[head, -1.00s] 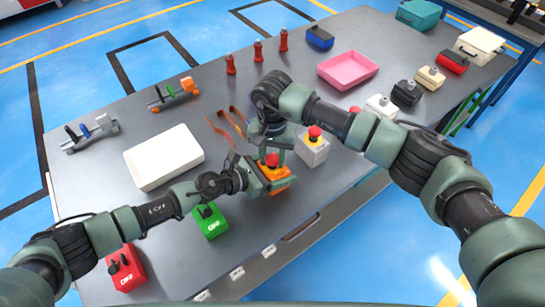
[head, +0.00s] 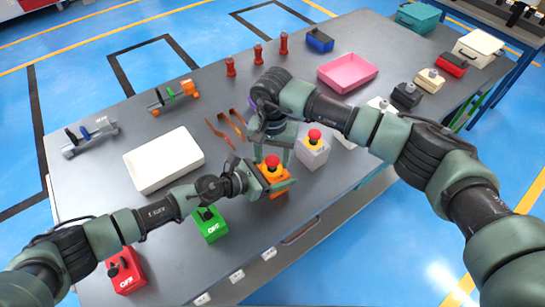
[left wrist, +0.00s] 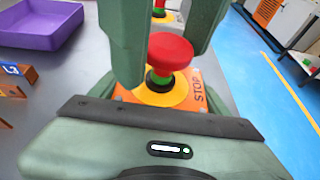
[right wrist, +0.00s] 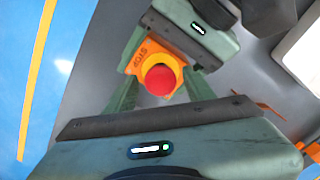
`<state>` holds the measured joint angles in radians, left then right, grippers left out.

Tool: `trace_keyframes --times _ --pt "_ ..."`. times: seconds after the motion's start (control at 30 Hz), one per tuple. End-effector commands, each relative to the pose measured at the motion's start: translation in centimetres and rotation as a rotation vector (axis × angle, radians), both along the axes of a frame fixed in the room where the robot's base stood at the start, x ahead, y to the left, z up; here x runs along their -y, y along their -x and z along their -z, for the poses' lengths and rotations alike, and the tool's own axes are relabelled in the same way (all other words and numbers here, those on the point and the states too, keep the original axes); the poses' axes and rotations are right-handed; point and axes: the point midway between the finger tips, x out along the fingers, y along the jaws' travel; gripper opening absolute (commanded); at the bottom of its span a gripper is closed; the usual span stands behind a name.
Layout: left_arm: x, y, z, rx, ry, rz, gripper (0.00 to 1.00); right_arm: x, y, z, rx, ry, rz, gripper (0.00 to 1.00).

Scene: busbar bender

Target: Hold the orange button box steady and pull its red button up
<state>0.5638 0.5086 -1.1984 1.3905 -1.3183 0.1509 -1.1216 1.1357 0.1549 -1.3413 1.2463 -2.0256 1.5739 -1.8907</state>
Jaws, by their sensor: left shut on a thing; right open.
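The orange button box (head: 272,187) stands on the grey table near its front edge. Its red button (head: 272,161) sits on a yellow disc on top, and a STOP label shows beside it in the left wrist view (left wrist: 198,90). My left gripper (head: 277,183) is shut on the orange box from the left, its fingers on either side of it. My right gripper (head: 273,158) points down from above and is open, with its fingers apart around the red button. In the right wrist view the button (right wrist: 160,80) lies between the open fingers; contact cannot be seen.
A grey box with a red button (head: 313,148) stands close to the right. A green box (head: 211,224) and a red OFF box (head: 125,270) are at the left. A white tray (head: 163,160) lies behind my left arm. A pink tray (head: 348,72) is further back.

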Motion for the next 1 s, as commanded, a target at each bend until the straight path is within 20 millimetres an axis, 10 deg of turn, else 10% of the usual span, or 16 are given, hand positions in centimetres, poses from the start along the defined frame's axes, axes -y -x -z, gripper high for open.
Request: trace_keyframes --times 0.53,1.0 --pt "0.1 0.1 0.0 -0.001 0.0 0.002 0.26 0.0 -0.1 -10.1 0.004 -0.001 0.0 0.54" --pt "0.1 0.0 0.0 0.0 0.001 0.002 0.26 0.0 0.0 -11.7 0.001 -0.001 0.0 0.54"
